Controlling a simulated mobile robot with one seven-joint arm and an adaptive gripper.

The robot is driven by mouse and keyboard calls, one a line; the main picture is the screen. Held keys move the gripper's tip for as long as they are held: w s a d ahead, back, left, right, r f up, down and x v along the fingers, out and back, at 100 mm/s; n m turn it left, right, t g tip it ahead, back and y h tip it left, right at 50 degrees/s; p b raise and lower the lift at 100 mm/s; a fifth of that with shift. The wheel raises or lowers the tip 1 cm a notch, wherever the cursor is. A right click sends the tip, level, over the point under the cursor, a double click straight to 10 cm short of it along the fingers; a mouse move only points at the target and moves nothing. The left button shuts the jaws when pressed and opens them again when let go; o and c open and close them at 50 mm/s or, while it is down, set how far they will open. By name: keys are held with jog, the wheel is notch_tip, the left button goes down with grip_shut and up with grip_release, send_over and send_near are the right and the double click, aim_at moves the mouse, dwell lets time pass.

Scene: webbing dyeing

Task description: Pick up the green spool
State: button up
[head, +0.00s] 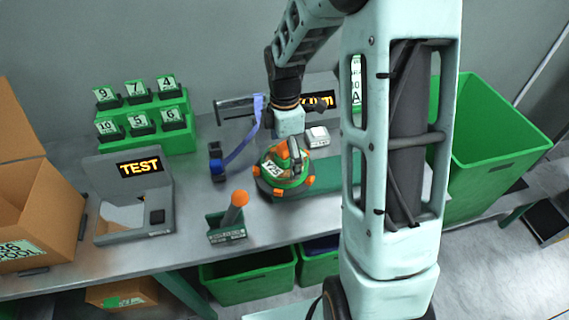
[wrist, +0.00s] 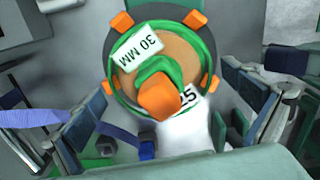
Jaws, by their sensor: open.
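The green spool (head: 285,178) sits on the table on a dark round base with orange tabs around its rim and an orange knob on top. In the wrist view the spool (wrist: 180,72) shows from above, with white "30 MM" and "25" labels. My gripper (head: 287,150) is directly above it and close to its top. In the wrist view my gripper (wrist: 162,108) is open, with one finger to the left and one to the right of the orange knob. It holds nothing; whether a finger touches the spool cannot be told.
Blue webbing (head: 243,147) hangs just left of my gripper by a small blue-black device (head: 216,160). An orange-knobbed handle stand (head: 228,222) is in front. A grey TEST unit (head: 133,195) and green numbered rack (head: 142,125) stand left. A green bin (head: 500,140) is right.

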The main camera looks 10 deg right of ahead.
jog(key=shift+f, duration=1.35)
jog(key=c, duration=1.2)
jog(key=shift+o, duration=0.2)
